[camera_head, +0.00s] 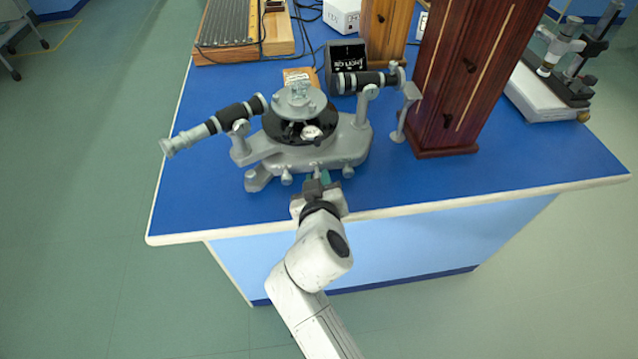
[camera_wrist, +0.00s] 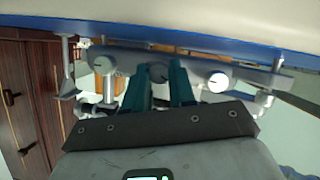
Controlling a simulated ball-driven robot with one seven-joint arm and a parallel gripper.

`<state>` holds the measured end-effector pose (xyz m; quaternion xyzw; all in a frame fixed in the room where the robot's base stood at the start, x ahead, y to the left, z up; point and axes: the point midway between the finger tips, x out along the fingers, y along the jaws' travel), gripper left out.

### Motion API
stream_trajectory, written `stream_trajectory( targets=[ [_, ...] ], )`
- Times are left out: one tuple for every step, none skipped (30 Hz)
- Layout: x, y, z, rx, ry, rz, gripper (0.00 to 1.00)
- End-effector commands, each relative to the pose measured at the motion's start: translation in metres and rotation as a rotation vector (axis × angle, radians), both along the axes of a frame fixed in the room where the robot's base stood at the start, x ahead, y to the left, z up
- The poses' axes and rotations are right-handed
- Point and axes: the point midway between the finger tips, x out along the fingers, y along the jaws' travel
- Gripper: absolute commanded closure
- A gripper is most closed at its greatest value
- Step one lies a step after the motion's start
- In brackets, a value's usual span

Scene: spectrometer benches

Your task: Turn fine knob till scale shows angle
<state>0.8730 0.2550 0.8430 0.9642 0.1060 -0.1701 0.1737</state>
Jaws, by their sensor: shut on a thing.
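The grey spectrometer (camera_head: 352,145) stands on the blue bench, with a round table on top and a black disc under it. Its front edge carries small silver knobs: a left one (camera_head: 286,177), a right one (camera_head: 348,171) and a middle one between them. My gripper (camera_head: 318,176) reaches in from the front. In the wrist view, my gripper's teal fingers (camera_wrist: 160,82) are closed around the middle knob (camera_wrist: 158,72), with the other two knobs apart on either side. The fingers partly hide the middle knob. No scale reading is legible, and which knob is the fine one is not marked.
One telescope tube (camera_head: 215,125) sticks out left; another tube (camera_head: 365,80) points right. A tall dark wooden cabinet (camera_head: 465,85) stands close on the right. A black display box (camera_head: 345,55) is behind. The bench front (camera_head: 400,207) is clear.

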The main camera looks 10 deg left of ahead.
Motion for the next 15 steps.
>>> stream_trajectory(
  targets=[
    [-0.0002, -0.0001, -0.0019, -0.017, -0.004, 0.000, 1.00],
    [-0.0003, -0.0001, -0.0018, -0.025, -0.005, 0.000, 1.00],
    [-0.0003, 0.0000, -0.0018, -0.034, -0.008, 0.000, 1.00],
    [-0.0004, 0.0000, -0.0018, -0.040, -0.009, 0.000, 1.00],
    [-0.0004, 0.0000, -0.0018, -0.045, -0.011, 0.000, 1.00],
    [-0.0004, 0.0000, -0.0017, -0.051, -0.012, -0.001, 1.00],
    [-0.0005, 0.0000, -0.0015, -0.055, -0.013, 0.000, 1.00],
    [-0.0005, 0.0000, -0.0015, -0.058, -0.014, -0.001, 1.00],
    [-0.0005, 0.0000, -0.0015, -0.060, -0.014, -0.001, 1.00],
    [-0.0006, 0.0000, -0.0014, -0.062, -0.015, -0.001, 1.00],
    [-0.0006, 0.0000, -0.0014, -0.063, -0.015, 0.000, 1.00],
    [-0.0005, 0.0001, -0.0013, -0.063, -0.015, -0.001, 1.00],
    [-0.0005, 0.0001, -0.0013, -0.064, -0.015, -0.001, 1.00],
    [-0.0005, 0.0001, -0.0013, -0.064, -0.015, -0.001, 1.00],
    [-0.0005, 0.0001, -0.0013, -0.063, -0.015, -0.001, 1.00]
  ],
)
